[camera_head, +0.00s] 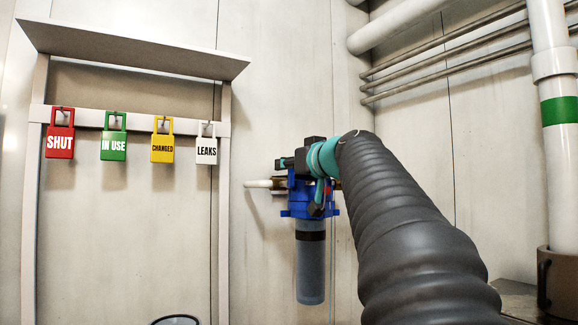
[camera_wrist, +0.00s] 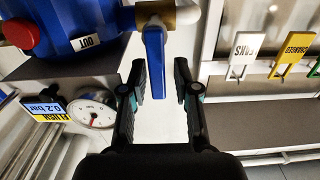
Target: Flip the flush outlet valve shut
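In the wrist view a blue lever handle (camera_wrist: 154,62) hangs from a brass valve body (camera_wrist: 156,12) beside a blue housing marked OUT (camera_wrist: 85,42). My gripper (camera_wrist: 161,82) is open, with its two black fingers on either side of the lever's free end. A gap shows at both fingers, the wider one on the right; no contact is visible. In the head view the blue filter housing (camera_head: 297,197) is on the wall, with its grey-blue bowl (camera_head: 310,270) below. My arm and wrist cover part of it, and the lever cannot be made out there.
A pressure gauge (camera_wrist: 94,110) and a FLUSH display (camera_wrist: 42,107) sit left in the wrist view. A tag rack (camera_head: 90,118) with red, green, yellow and white tags stands left of the filter. A white pipe (camera_head: 258,184) runs left from the valve. Pipes line the right wall.

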